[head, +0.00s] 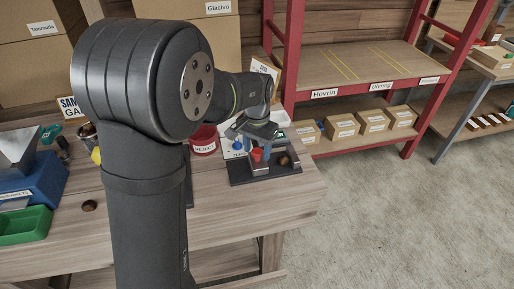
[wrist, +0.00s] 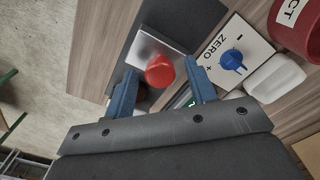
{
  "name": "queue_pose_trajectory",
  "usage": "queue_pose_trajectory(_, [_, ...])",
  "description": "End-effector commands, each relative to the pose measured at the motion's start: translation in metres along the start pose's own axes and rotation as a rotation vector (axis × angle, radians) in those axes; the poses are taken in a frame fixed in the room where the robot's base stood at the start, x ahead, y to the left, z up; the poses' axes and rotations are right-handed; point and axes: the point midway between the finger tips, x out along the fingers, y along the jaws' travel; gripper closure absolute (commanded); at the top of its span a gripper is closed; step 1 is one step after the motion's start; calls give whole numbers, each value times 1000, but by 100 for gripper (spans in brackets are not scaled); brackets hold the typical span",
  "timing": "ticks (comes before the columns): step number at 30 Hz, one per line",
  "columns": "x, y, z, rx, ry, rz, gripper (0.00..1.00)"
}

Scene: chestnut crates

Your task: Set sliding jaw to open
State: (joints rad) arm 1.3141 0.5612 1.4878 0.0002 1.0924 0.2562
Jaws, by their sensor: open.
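The sliding jaw appears to be the silver block (wrist: 146,50) with a round red knob (wrist: 160,71) on a dark base plate (wrist: 183,22) in the wrist view. In the head view the red knob (head: 257,155) shows on the dark base plate (head: 250,180) at the bench's right end. My gripper (wrist: 160,67) is open, one blue finger on each side of the red knob, with visible gaps. Whether a finger touches the knob cannot be told. In the head view my gripper (head: 254,150) hangs over the plate. The jaw's position along its travel is unclear.
A panel marked ZERO (wrist: 212,60) with a blue dial (wrist: 232,60), a white container (wrist: 276,80) and a red reject bin (wrist: 300,28) stand close on the right in the wrist view. A brown chestnut (head: 89,206) lies on the bench (head: 230,222).

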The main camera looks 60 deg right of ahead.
Motion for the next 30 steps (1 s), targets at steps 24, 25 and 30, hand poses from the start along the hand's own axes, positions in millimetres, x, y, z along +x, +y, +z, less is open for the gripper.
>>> queue_pose_trajectory(24, [-1,-6,6,0,0,0,100])
queue_pose_trajectory(25, [-1,-6,6,0,0,0,64])
queue_pose_trajectory(30, [-1,-6,6,0,0,0,49])
